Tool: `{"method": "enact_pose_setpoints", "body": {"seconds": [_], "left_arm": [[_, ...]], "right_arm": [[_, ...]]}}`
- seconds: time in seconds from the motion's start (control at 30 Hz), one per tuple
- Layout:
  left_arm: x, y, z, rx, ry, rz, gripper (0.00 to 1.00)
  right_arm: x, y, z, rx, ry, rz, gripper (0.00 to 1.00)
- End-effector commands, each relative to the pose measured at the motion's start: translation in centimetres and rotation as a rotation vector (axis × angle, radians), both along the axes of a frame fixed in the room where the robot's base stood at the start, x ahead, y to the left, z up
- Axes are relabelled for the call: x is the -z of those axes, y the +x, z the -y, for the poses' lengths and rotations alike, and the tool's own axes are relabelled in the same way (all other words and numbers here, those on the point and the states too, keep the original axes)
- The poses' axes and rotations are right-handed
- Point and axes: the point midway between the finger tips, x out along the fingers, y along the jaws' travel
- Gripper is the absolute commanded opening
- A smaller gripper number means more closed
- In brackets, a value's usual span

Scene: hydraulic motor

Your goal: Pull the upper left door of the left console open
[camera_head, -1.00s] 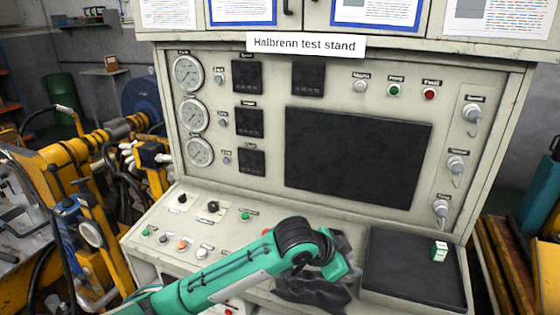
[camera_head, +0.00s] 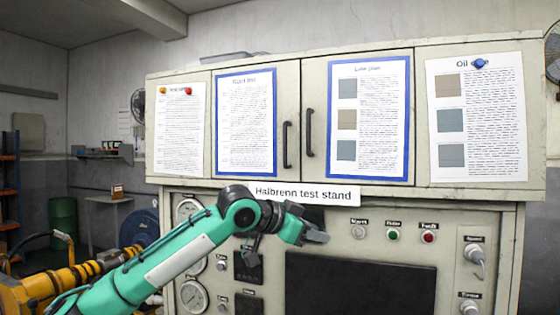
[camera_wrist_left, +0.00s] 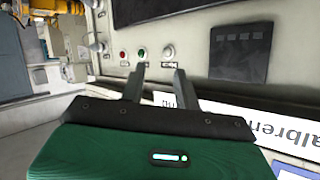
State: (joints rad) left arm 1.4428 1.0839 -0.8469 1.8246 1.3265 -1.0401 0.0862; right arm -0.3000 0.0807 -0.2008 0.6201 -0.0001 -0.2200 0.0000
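The upper left door (camera_head: 288,100) of the console is a cream panel bearing a blue-framed text sheet. It is closed, with a dark vertical handle (camera_head: 287,145) at its right edge. My left gripper (camera_head: 316,237) is below and slightly right of that handle, in front of the console just under the name sign. In the left wrist view its two fingers (camera_wrist_left: 159,80) stand apart with nothing between them. It is not touching the handle. My right gripper is in neither current view.
The closed right door (camera_head: 318,80) has its own dark handle (camera_head: 309,132) close beside the left one. The "Halbrenn test stand" sign (camera_head: 335,194) sits below the doors, near my left forearm. Gauges (camera_head: 193,296) and a dark screen (camera_head: 345,285) are lower down.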

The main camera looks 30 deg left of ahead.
Motion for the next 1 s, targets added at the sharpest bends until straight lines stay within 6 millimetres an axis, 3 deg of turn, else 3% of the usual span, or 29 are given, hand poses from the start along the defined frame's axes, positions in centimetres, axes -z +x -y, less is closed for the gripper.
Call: {"method": "enact_pose_setpoints", "body": {"seconds": [0.03, 0.3, 0.5, 0.73, 0.87, 1.0], "left_arm": [[-2.6, -0.6, -1.6, -0.020, -0.023, 0.028, 0.32], [-14.2, -5.3, -9.1, -0.088, -0.196, 0.160, 0.32], [-19.8, -9.3, -13.4, -0.112, -0.310, 0.240, 0.32], [-21.8, -10.7, -14.9, -0.117, -0.358, 0.272, 0.32], [-22.0, -9.5, -14.4, -0.117, -0.359, 0.270, 0.32], [-22.2, -6.9, -13.5, -0.116, -0.358, 0.269, 0.32]], "right_arm": [[0.0, 0.0, 0.1, 0.000, -0.001, 0.000, 0.36], [0.0, 0.0, 0.2, 0.000, -0.002, 0.000, 0.36], [0.0, 0.0, 0.2, 0.000, -0.002, 0.000, 0.36], [-0.2, 0.0, 0.1, 0.001, -0.001, 0.000, 0.36], [-0.9, 0.0, 0.0, 0.002, 0.000, 0.000, 0.36], [-2.2, 0.0, -0.2, 0.002, 0.002, 0.001, 0.36]]}}
